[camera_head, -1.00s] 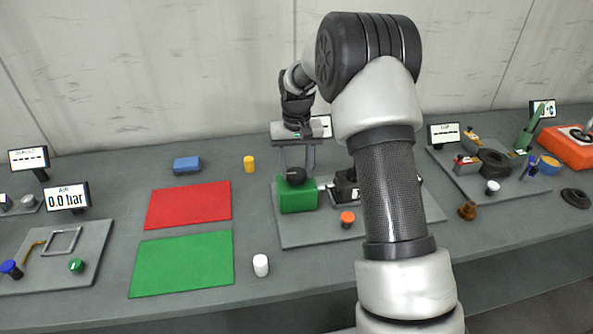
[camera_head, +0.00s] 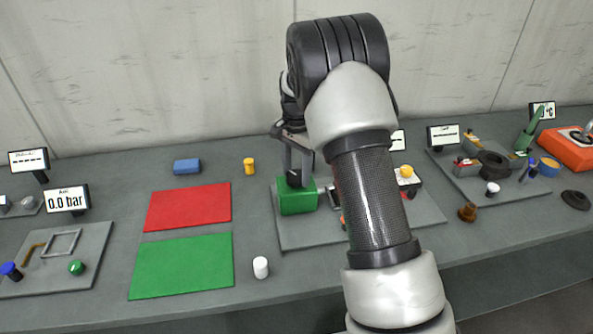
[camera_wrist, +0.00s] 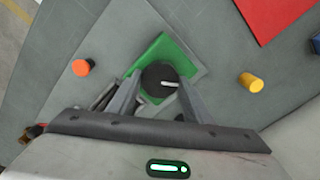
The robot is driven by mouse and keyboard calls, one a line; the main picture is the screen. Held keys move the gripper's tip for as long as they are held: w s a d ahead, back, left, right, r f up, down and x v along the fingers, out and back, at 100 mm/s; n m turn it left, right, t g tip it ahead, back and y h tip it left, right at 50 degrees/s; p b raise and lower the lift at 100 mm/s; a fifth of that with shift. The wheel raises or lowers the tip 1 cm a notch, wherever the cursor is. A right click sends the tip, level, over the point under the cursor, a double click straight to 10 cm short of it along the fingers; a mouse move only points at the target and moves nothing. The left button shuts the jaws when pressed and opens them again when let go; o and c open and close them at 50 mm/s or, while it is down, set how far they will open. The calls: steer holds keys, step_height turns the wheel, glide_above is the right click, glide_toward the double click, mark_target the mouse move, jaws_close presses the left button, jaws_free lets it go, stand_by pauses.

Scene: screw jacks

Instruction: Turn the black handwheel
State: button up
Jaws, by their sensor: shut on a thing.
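The black handwheel (camera_wrist: 158,76) sits on top of the green block-shaped jack (camera_head: 298,199). In the wrist view it is a dark disc with a pale mark, between my two fingers. My gripper (camera_wrist: 162,90) is shut on the handwheel, one finger on each side. The green body also shows in the wrist view (camera_wrist: 162,47).
The jack stands on a grey plate (camera_head: 300,240); my arm hides part of it. A red mat (camera_head: 188,206) and a green mat (camera_head: 182,265) lie to the left. A white cylinder (camera_head: 261,267), a yellow cylinder (camera_head: 249,167) and a blue block (camera_head: 187,166) stand nearby.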

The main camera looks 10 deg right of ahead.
mark_target(296, 175)
steer(key=shift+m, duration=0.6)
steer(key=o, duration=1.1)
steer(key=shift+c, duration=0.2)
steer(key=shift+r, duration=0.15)
step_height(296, 175, up, 17)
